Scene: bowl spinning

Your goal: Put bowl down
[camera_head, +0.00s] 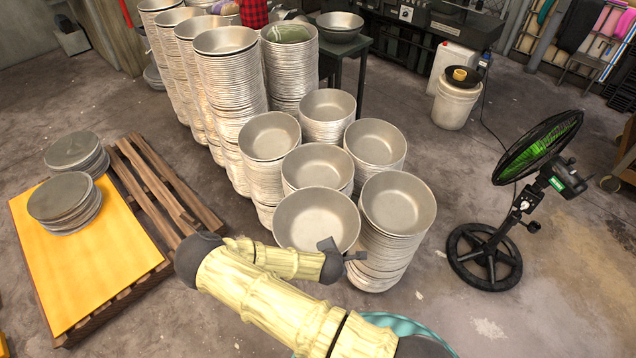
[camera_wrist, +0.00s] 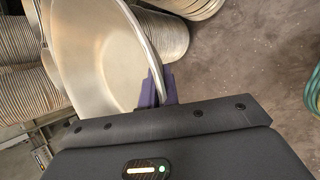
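A wide silver metal bowl (camera_head: 312,208) is in front of the bowl stacks in the head view, its open side facing up. My gripper (camera_head: 345,252) is at its near right rim. In the wrist view the same bowl (camera_wrist: 95,50) fills the upper left, and the purple fingers of my gripper (camera_wrist: 157,90) are closed on its rim. My forearm hides what is below the bowl in the head view, so I cannot tell whether it touches a stack.
Tall bowl stacks (camera_head: 228,85) stand behind, and a shorter stack (camera_head: 398,205) is close at the right. A pallet with a yellow sheet (camera_head: 105,265) and flat discs is at left. A green fan (camera_head: 540,150) stands at right. Floor between stacks and fan is clear.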

